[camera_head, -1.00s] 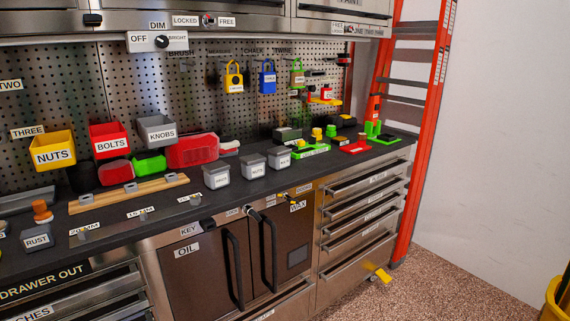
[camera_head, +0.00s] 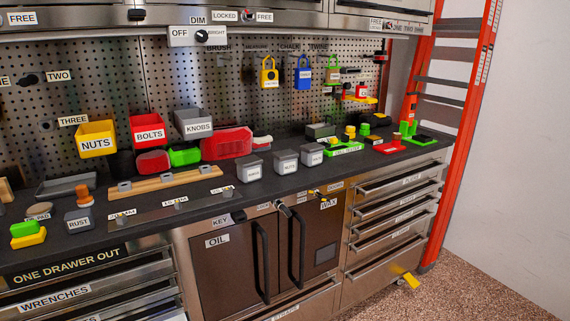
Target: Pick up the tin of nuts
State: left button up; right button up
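Three small grey tins with white labels stand in a row on the dark bench top. The left tin (camera_head: 250,169), the middle tin (camera_head: 286,162) and the right tin (camera_head: 312,155) are upright. The middle label seems to read NUTS, but the print is too small to be sure. Neither of my grippers is in view.
Cabinet doors with black handles (camera_head: 262,260) are below. An orange ladder (camera_head: 462,130) stands at the right.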

aim_at(285, 162)
jog(key=i+l+u, duration=0.1)
jog(key=u, duration=0.4)
jog(key=l+u, duration=0.2)
jog(key=u, duration=0.25)
jog(key=i+l+u, duration=0.1)
jog(key=l+u, duration=0.15)
jog(key=l, duration=0.2)
jog(key=l+u, duration=0.25)
jog(key=l, duration=0.2)
